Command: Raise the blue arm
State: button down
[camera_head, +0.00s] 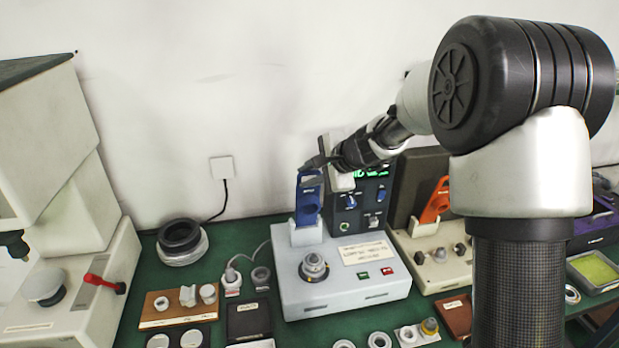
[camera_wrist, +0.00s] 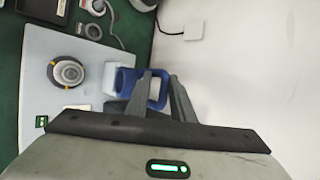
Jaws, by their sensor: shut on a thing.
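The blue arm (camera_head: 308,203) stands upright at the back left of a light grey device (camera_head: 343,285), in a pale mount. It also shows in the wrist view (camera_wrist: 124,80), at the far edge of the device. My gripper (camera_head: 316,164) is at the top of the blue arm, coming from the right. In the wrist view my gripper (camera_wrist: 160,76) has its fingers shut at the upper part of the blue arm. The fingers hide part of the arm's top.
A dark box with a green display (camera_head: 372,192) stands close behind the device, below my wrist. An orange arm (camera_head: 434,201) on another device is to the right. Black rings (camera_head: 180,236) and a wooden block with small parts (camera_head: 178,306) lie left. The wall is close behind.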

jog(key=shift+w+a+r, duration=0.1)
jog(key=shift+w+r, duration=0.25)
jog(key=shift+r, duration=0.15)
jog(key=c, duration=1.9)
grip_release()
jog(key=shift+o, duration=0.5)
jog(key=shift+w+a+f, duration=0.1)
jog(key=shift+w, duration=0.05)
jog(key=b+v, duration=0.1)
jog(key=v, duration=1.6)
jog(key=shift+s+d, duration=0.25)
jog(key=shift+s, duration=0.1)
jog(key=shift+f, duration=0.1)
